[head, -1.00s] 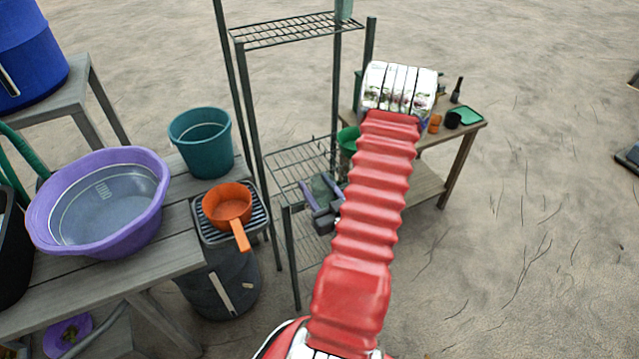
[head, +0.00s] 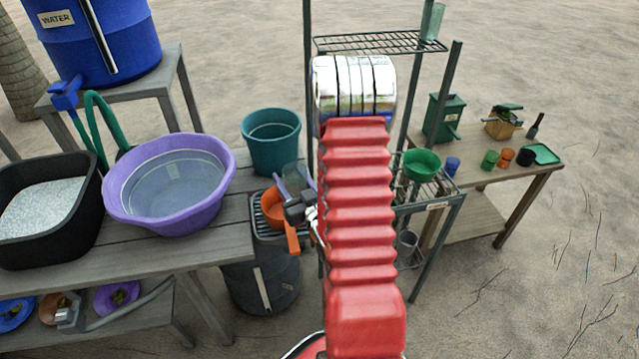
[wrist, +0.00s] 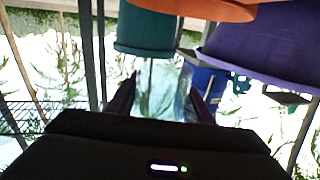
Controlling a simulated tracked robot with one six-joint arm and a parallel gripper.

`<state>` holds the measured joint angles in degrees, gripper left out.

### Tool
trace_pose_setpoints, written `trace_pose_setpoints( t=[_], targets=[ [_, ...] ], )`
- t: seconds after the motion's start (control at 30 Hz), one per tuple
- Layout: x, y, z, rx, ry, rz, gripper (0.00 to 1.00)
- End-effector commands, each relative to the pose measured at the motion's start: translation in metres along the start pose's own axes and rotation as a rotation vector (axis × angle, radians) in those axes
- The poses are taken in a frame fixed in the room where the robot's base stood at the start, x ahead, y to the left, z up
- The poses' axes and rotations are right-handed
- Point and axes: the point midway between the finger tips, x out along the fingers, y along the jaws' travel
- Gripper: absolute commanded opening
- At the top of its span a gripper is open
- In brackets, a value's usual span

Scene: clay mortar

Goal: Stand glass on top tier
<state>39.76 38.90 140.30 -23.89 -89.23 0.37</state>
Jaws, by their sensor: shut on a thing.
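My gripper (head: 295,182) is shut on a clear glass (head: 292,175), seen beyond my red arm, in front of the orange pan in the head view. In the wrist view the see-through glass (wrist: 160,92) sits between the two dark fingers; its outline is faint. The wire rack's top tier (head: 375,43) stands behind and right of my gripper, partly hidden by my arm. Another clear glass (head: 433,22) stands upright on that tier's right end. A third glass (head: 406,243) is low in the rack.
The left bench holds a purple tub (head: 128,200), black basin (head: 85,235), teal bucket (head: 271,155) and orange pan (head: 272,208). A green bowl (head: 422,165) sits on the rack's lower tier. The right table holds cups and a green box (head: 444,118). The top tier's middle looks bare.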

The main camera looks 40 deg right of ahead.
Motion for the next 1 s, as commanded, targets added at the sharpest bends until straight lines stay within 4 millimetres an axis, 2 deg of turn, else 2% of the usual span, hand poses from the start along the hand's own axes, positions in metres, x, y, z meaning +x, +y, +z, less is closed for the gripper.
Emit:
trace_pose_setpoints(
  t=[0.03, 0.2, 0.5, 0.8, 1.0],
  targets=[
    [0.007, -0.017, -0.005, -0.002, 0.004, -0.021, 0.15],
    [0.022, -0.063, -0.017, -0.002, 0.004, -0.065, 0.15],
    [0.037, -0.149, -0.039, -0.001, 0.005, -0.144, 0.15],
    [0.036, -0.238, -0.061, 0.0, 0.004, -0.225, 0.15],
    [0.028, -0.284, -0.072, 0.0, 0.002, -0.266, 0.15]
  ],
)
